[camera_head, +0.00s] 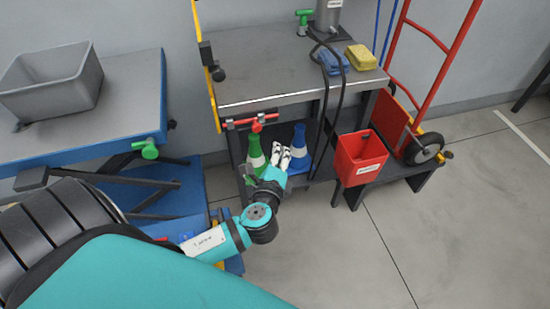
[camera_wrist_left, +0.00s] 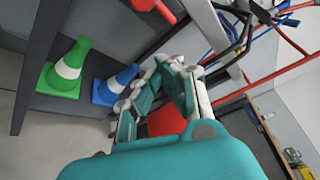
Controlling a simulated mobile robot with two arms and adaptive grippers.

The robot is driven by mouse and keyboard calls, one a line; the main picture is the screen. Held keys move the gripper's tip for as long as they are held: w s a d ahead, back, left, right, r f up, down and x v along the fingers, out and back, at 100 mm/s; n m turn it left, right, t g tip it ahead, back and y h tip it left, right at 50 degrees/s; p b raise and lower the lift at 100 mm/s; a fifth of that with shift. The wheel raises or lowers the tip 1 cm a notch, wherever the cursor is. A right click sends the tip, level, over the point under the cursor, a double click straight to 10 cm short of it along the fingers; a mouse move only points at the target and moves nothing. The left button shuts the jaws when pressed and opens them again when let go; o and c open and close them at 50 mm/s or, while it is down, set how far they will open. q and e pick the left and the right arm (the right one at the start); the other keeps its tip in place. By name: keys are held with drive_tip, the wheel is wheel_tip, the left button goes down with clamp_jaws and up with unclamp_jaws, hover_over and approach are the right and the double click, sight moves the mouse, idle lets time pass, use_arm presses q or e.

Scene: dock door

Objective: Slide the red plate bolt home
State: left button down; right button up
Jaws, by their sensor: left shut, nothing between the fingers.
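The red plate bolt (camera_head: 241,123) lies along the front edge of the grey workbench, near its left corner, with a red knob (camera_head: 257,125) on it. In the left wrist view a red piece, probably the bolt's knob (camera_wrist_left: 142,4), shows at the top edge. My left gripper (camera_head: 282,149) is just below and right of the bolt, in front of the lower shelf. It is shut and empty, and apart from the bolt. It also shows in the left wrist view (camera_wrist_left: 173,62), its fingertips close together. My right gripper is not in view.
A green cone (camera_head: 254,152) and a blue cone (camera_head: 299,140) stand on the shelf behind my left gripper. A red bin (camera_head: 361,158) and black cables (camera_head: 322,95) are to the right. A blue lift table (camera_head: 110,125) with a grey tray (camera_head: 53,85) stands left.

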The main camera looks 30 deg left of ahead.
use_arm(q)
drive_tip(key=a, duration=0.1)
drive_tip(key=w+a, duration=0.1)
drive_tip(key=a, duration=0.1)
drive_tip(key=w+a+r, duration=0.1)
drive_tip(key=shift+a, duration=0.25)
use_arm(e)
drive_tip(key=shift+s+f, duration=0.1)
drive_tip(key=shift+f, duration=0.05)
use_arm(q)
drive_tip(key=s+a, duration=0.1)
drive_tip(key=s+a+p, duration=0.1)
drive_tip(key=shift+s+a, duration=0.2)
drive_tip(key=shift+s, duration=0.1)
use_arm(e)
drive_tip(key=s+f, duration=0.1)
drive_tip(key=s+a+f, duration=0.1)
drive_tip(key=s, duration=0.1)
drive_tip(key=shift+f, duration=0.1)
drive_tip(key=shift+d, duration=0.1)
